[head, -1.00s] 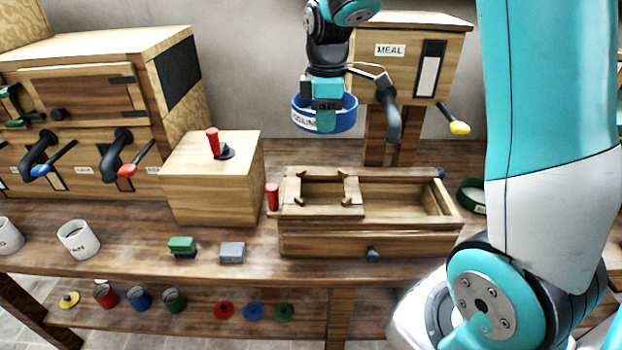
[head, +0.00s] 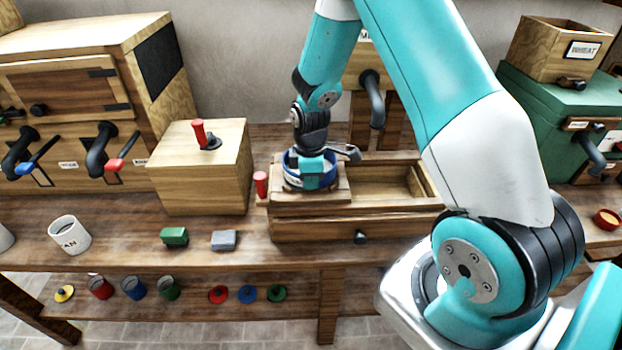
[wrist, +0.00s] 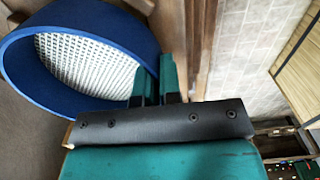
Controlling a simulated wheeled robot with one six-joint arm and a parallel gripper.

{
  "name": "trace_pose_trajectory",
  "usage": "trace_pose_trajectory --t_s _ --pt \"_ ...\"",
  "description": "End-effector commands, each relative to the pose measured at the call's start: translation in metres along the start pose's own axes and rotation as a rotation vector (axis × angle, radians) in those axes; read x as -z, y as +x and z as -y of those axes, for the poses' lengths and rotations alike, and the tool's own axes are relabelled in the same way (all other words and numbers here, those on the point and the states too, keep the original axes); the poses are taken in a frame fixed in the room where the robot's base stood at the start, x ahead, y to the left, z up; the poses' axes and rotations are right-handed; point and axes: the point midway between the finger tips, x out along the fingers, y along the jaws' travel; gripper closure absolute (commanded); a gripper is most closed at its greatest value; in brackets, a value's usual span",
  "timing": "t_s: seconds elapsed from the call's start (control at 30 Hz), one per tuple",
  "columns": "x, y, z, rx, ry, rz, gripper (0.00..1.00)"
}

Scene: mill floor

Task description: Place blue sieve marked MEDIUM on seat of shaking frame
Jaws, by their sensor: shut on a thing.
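The blue sieve (head: 293,182) is a round blue ring at the seat of the shaking frame (head: 338,193), on the left part of the wooden box on the bench. In the wrist view, the blue sieve (wrist: 143,33) fills the upper left, with its pale mesh showing inside the rim. My gripper (head: 318,178) is over the sieve, and its teal fingers (wrist: 157,88) are shut on the sieve's rim. My gripper hides much of the sieve and seat, so I cannot tell whether the sieve rests fully on the seat. Its marking cannot be read now.
A wooden box with a red lever (head: 199,133) stands left of the frame. A red handle (head: 261,184) stands at the frame's left end. White cup (head: 70,235), green block (head: 174,236) and grey block (head: 224,240) lie in front. The frame's right trough (head: 385,183) is empty.

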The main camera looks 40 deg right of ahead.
Motion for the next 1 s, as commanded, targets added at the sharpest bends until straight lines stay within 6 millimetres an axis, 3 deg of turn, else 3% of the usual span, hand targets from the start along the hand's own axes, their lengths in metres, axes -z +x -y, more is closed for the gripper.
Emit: trace_pose_trajectory --t_s 0.43,0.5,0.57,0.83,1.0 --pt "0.000 0.011 0.000 -0.002 0.000 -0.001 1.00" --pt "0.000 0.010 0.000 -0.002 0.000 -0.001 0.81" --pt "0.000 0.010 0.000 -0.001 0.000 -0.001 0.70" --pt "0.000 0.009 0.000 -0.002 0.000 -0.001 0.70" --pt "0.001 -0.005 -0.001 -0.005 0.000 -0.002 0.70"
